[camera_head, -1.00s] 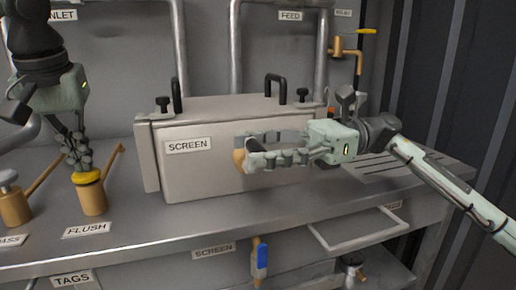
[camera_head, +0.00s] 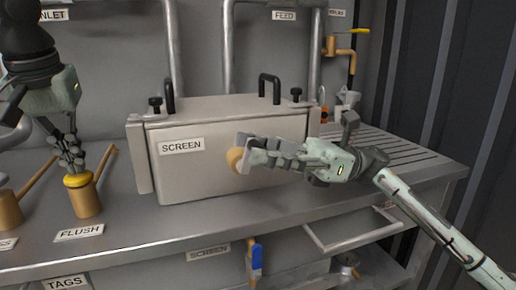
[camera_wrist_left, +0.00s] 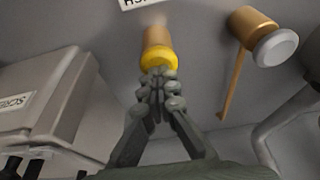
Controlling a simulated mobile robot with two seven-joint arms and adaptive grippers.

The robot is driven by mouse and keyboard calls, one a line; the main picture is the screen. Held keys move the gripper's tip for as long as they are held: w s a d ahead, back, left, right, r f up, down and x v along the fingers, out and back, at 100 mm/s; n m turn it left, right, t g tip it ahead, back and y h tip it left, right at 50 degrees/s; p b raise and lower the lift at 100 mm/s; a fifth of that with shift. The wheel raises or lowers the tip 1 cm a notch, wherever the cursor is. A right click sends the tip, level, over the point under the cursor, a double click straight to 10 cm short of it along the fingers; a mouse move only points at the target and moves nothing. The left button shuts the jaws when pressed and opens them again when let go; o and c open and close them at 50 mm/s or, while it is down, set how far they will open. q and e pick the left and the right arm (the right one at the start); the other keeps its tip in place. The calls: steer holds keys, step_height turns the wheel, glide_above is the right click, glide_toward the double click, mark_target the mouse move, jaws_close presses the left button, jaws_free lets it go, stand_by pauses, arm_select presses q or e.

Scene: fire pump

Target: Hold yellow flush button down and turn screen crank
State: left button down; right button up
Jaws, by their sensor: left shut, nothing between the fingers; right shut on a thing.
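The yellow flush button (camera_head: 78,180) tops a brass cylinder above the FLUSH label. My left gripper (camera_head: 74,168) is shut, its fingertips pointing down on the button's top; they appear to touch it. The left wrist view shows the yellow button (camera_wrist_left: 158,60) right at the closed fingertips (camera_wrist_left: 158,75). The grey screen box (camera_head: 225,185) stands on the counter with a SCREEN label. My right gripper (camera_head: 246,156) is shut around the tan knob of the screen crank (camera_head: 235,159) at the box front. The rest of the crank is hidden behind the fingers.
A second brass valve with a grey cap (camera_head: 8,205) stands left of the flush button; it also shows in the left wrist view (camera_wrist_left: 274,47). Black handles and knobs rise from the box top. An open drawer (camera_head: 352,238) juts out below the counter at right.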

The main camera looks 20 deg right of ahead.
steer(key=o, duration=1)
steer(key=shift+s+a+g, duration=0.1)
steer(key=shift+s+g, duration=0.25)
steer(key=shift+g, duration=0.05)
steer(key=shift+w+d+f, duration=0.1)
steer(key=shift+d, duration=0.15)
steer(key=v, duration=0.7)
